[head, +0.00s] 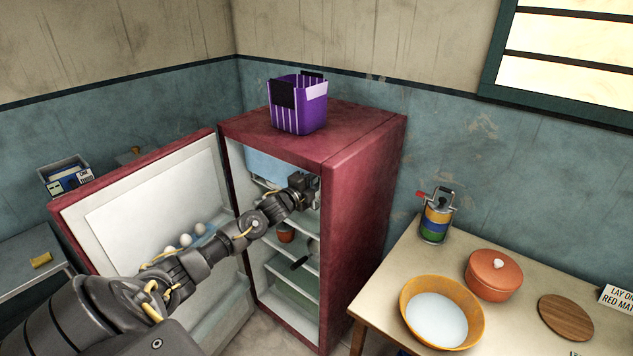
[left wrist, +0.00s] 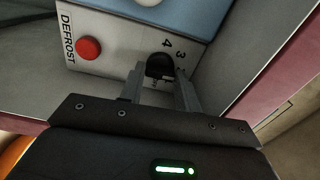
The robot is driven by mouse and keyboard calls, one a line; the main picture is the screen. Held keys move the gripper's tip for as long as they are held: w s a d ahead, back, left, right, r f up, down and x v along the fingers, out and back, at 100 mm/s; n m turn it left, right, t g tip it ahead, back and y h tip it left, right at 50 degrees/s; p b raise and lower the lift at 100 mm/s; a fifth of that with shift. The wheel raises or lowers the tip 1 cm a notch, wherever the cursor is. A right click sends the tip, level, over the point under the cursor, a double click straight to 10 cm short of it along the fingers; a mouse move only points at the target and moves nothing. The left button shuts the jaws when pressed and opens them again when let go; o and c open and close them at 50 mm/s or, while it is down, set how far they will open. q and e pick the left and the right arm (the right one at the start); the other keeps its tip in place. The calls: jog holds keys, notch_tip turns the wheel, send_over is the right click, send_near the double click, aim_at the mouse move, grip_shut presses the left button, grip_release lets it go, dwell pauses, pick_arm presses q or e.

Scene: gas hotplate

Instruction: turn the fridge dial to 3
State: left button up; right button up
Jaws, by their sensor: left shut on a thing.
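The red fridge (head: 362,190) stands open, its door (head: 130,215) swung out to the left. My left arm reaches inside, with the left gripper (head: 306,186) near the top right of the interior. In the left wrist view, the left gripper (left wrist: 159,82) is shut on the black dial (left wrist: 160,65), one finger on each side. The dial sits on a white panel (left wrist: 115,40). A 4 and a 3 show beside it; further marks are partly hidden. I cannot tell which number the dial points to. My right gripper is not in view.
A red button (left wrist: 88,48) marked DEFROST is left of the dial. Fridge shelves (head: 290,262) lie below my gripper. A purple basket (head: 298,105) stands on the fridge. The table at right holds an orange bowl (head: 405,305) and a lidded pot (head: 492,277).

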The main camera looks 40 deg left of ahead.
pick_arm(q)
jog(key=n+p, duration=0.1)
jog(key=n, duration=0.6)
jog(key=shift+n, duration=0.4)
dwell(0.4)
jog(key=o, duration=0.7)
jog(key=s+b, duration=0.3)
jog(key=s, duration=0.8)
